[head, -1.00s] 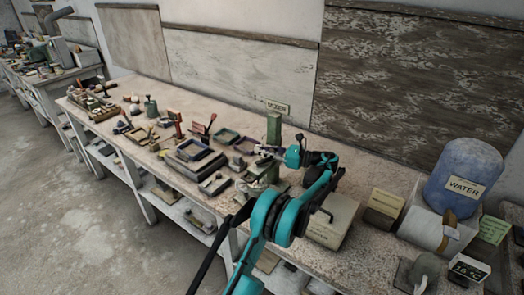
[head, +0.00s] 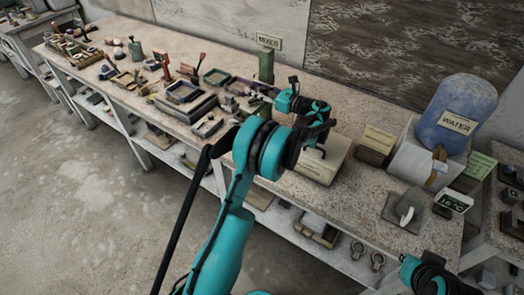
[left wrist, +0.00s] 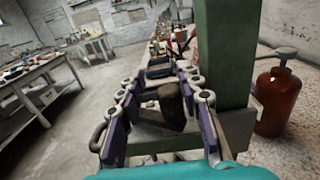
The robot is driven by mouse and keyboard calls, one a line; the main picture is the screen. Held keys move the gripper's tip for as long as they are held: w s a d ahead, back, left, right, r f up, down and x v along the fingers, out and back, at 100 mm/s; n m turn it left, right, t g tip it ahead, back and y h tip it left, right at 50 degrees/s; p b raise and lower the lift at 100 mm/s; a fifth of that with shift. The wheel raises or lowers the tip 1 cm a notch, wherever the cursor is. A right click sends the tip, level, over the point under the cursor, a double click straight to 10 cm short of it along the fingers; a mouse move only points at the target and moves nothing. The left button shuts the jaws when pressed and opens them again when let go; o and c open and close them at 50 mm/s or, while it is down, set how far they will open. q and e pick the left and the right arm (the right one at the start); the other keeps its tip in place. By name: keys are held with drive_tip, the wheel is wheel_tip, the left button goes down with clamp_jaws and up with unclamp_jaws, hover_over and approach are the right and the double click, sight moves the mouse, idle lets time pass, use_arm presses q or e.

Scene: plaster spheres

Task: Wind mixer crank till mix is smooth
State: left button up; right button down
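The mixer's green post (head: 266,66) stands at the back of the bench under a MIXER sign (head: 269,41). In the left wrist view the post (left wrist: 224,55) rises just right of my fingers. A dark rounded knob-like part (left wrist: 171,103) lies between the finger pads; I cannot tell whether it is the crank handle. My left gripper (head: 258,89) is at the post in the head view. In the left wrist view my left gripper (left wrist: 163,82) is open, its purple-padded fingers wide apart, with gaps beside the dark part. The mix is not visible. My right gripper is out of view.
A red-brown pump bottle (left wrist: 279,98) stands right of the post. Trays (head: 186,91) and small tools crowd the bench to the left. A pale box (head: 322,163) stands under my left arm. A blue WATER container (head: 455,108) stands at right. The floor in front is clear.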

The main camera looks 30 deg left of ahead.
use_arm(q)
drive_tip(key=m+t, duration=0.1)
drive_tip(key=t, duration=0.1)
drive_tip(key=d+m+t+h, duration=0.1)
drive_tip(key=m+t, duration=0.1)
drive_tip(key=m+t+h, duration=0.1)
drive_tip(key=t, duration=0.2)
drive_tip(key=shift+s+d+m, duration=0.2)
drive_tip(key=shift+s+m, duration=0.1)
drive_tip(key=shift+s, duration=0.1)
drive_tip(key=m+t+h, duration=0.2)
drive_tip(key=t, duration=0.1)
drive_tip(key=d+m+t+h, duration=0.1)
drive_tip(key=shift+s+m+t, duration=0.4)
drive_tip(key=s+d+n+g+h+p, duration=0.1)
drive_tip(key=s+d+n+h, duration=0.2)
drive_tip(key=s+d+n, duration=0.2)
drive_tip(key=s+d+n+g+h+p, duration=0.2)
drive_tip(key=s+d+n+h, duration=0.1)
drive_tip(key=s+n, duration=0.6)
drive_tip(key=s+d+n+g+h+p, duration=0.1)
drive_tip(key=s+d+n+g+h, duration=0.1)
drive_tip(key=s+d+n, duration=0.4)
drive_tip(key=shift+s+d+f+n+h, duration=0.3)
drive_tip(key=shift+s+n+h, duration=0.3)
drive_tip(key=shift+s, duration=1.65)
